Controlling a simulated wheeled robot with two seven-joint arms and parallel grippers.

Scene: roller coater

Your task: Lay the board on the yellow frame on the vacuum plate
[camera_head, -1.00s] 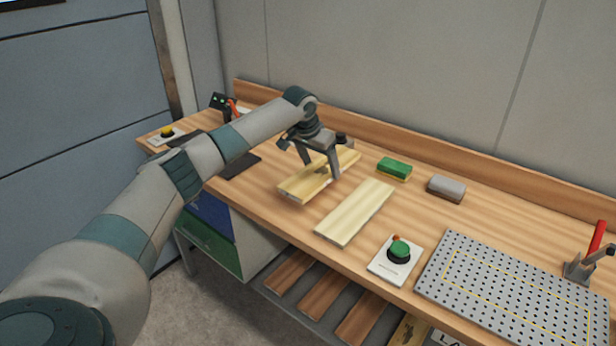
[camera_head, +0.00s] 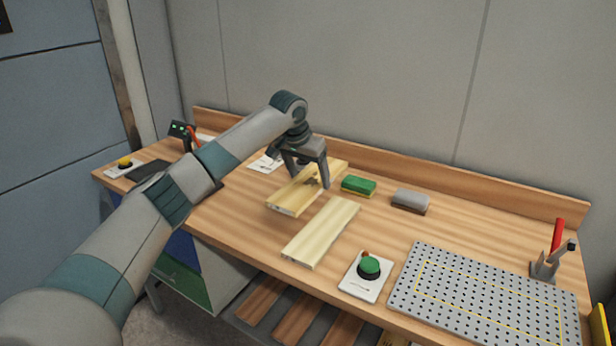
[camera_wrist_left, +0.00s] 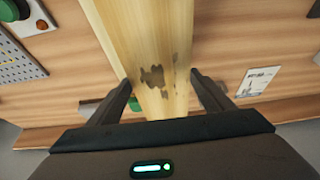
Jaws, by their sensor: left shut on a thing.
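My left gripper (camera_head: 308,178) is shut across a pale wooden board (camera_head: 290,197) and holds it above the bench. In the left wrist view the board (camera_wrist_left: 150,45) runs between the two fingers and shows dark blotches on its face. A second pale board (camera_head: 322,232) lies on the bench just in front of the held one. The grey perforated vacuum plate (camera_head: 405,300) lies at the right, with a thin yellow rectangular frame (camera_head: 480,289) marked on it. The plate is bare and well to the right of the gripper. My right gripper is not in view.
A green button on a white base (camera_head: 368,268) stands between the second board and the plate. A green and yellow sponge (camera_head: 358,186) and a grey block (camera_head: 410,200) lie behind. A red-handled clamp (camera_head: 552,252) stands at the plate's far right corner. A low ledge backs the bench.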

